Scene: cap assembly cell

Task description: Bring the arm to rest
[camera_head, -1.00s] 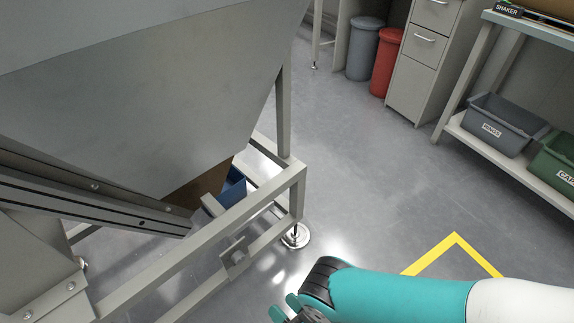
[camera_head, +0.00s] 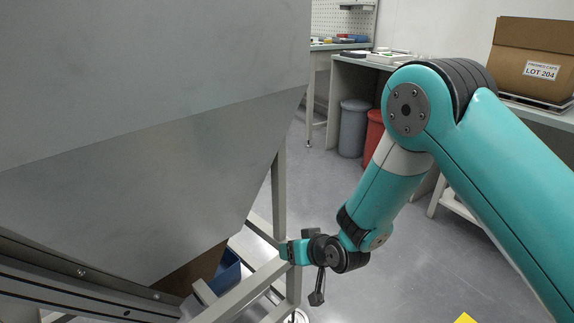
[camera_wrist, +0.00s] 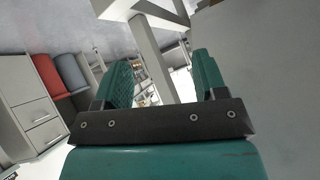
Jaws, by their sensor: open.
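My gripper (camera_head: 286,252) is at the end of my teal arm, in the middle of the head view, in front of the hopper's frame leg. In the wrist view my gripper (camera_wrist: 160,82) shows two teal fingers standing apart with nothing held between them. A pale frame post (camera_wrist: 160,55) shows beyond the gap between the fingers. I cannot tell whether a finger touches the frame.
The large grey hopper (camera_head: 150,140) fills the left, on a pale frame (camera_head: 279,195). A blue bin (camera_head: 229,272) is beneath it. Grey (camera_head: 353,128) and red (camera_head: 374,132) bins stand behind. A cardboard box (camera_head: 533,62) is at right. Floor shows between.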

